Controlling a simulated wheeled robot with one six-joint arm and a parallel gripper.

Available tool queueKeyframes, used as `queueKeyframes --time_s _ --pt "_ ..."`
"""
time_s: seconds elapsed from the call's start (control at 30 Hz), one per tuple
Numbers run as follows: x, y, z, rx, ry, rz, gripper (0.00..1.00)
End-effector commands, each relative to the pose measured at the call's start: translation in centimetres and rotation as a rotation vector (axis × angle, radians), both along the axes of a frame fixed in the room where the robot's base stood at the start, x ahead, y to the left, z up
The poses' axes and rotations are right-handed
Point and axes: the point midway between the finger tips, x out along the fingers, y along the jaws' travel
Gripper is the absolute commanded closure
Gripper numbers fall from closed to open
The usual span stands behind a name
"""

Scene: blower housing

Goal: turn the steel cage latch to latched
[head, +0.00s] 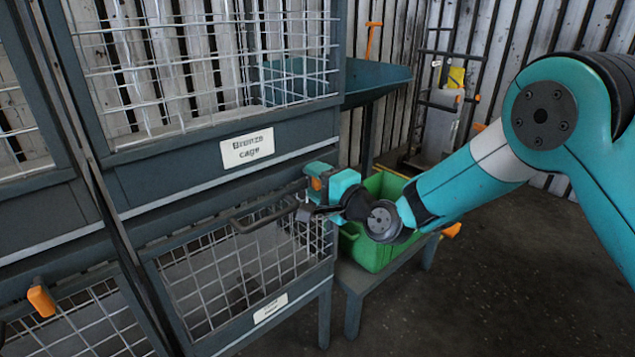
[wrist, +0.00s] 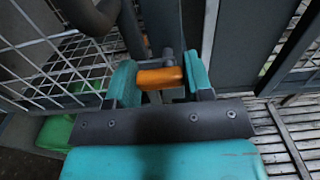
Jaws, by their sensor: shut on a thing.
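The steel cage is the lower wire-mesh cage (head: 235,275) in the head view. Its white label (head: 270,308) is too small to read surely. My gripper (head: 322,182) is at the upper right corner of this cage's front. It is shut on the orange latch handle (head: 316,184), which shows between the teal fingers. In the wrist view the orange handle (wrist: 160,77) lies crosswise between the two fingers, with a grey pivot post behind it. The fingers hide part of the latch in the head view, so its exact angle is hard to tell.
A dark bar handle (head: 265,218) runs close by my gripper. The cage labelled Bronze cage (head: 225,120) is above. A green bin (head: 375,225) stands on a low stand behind my wrist. Another orange handle (head: 40,300) is at lower left. Open floor lies at the right.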

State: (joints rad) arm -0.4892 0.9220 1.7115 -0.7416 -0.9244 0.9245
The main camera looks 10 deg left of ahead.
Motion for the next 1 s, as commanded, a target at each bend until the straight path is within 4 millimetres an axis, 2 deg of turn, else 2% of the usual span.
queueKeyframes --time_s 0.17,0.2,0.3,0.67,0.83,1.0 --pt "0.0 0.0 0.0 -0.002 -0.002 0.001 0.77" --pt "0.0 0.0 0.0 -0.002 -0.002 0.001 0.51" --pt "0.0 0.0 0.0 -0.001 -0.002 0.001 0.28" --pt "-0.3 -0.4 -0.1 0.000 0.001 0.001 0.28" --pt "-1.8 -2.5 -0.2 0.000 0.004 -0.003 0.28" --pt "-4.5 -6.0 -0.6 -0.002 0.005 -0.004 0.28"
